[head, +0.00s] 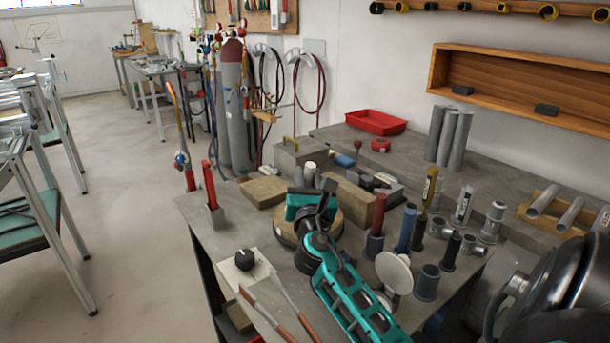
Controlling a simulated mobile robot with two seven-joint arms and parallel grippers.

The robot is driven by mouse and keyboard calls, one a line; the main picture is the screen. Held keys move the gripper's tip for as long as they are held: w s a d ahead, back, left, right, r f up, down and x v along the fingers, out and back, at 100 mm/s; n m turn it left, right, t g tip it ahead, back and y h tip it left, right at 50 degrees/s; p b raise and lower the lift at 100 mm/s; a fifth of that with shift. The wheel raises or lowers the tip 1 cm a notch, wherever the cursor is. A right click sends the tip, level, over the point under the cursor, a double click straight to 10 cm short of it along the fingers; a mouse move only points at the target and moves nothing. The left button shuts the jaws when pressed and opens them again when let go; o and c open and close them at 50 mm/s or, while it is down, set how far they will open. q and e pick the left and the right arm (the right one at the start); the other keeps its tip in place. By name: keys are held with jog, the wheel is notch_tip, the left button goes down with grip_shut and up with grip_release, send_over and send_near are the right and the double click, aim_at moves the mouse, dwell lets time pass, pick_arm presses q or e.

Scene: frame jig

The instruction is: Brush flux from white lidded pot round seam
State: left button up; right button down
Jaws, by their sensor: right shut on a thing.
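My right gripper (312,202), teal and dark, is low over the middle of the grey workbench, beside a round wooden block (286,228). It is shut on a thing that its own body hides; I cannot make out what. A small white cylinder (310,174) stands just behind the gripper; I cannot tell whether it is the lidded pot. Two thin tools with reddish-brown handles (262,312) lie at the bench's front left; I cannot tell whether either is a brush. No seam is clear. My left gripper is not in view.
The workbench (218,236) is crowded around the gripper. Upright tubes and holders (427,282) and a white disc (394,272) stand to the right. A black knob (245,259) sits on a white square at left. A red tray (376,122) is at the back.

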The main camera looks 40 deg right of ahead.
jog(key=shift+s, duration=0.1)
jog(key=shift+s+a+p, duration=0.15)
jog(key=shift+s+p, duration=0.2)
jog(key=shift+s, duration=0.9)
jog(key=shift+r, duration=0.1)
notch_tip(320, 180, up, 7)
jog(key=p, duration=0.4)
jog(key=shift+w, duration=0.2)
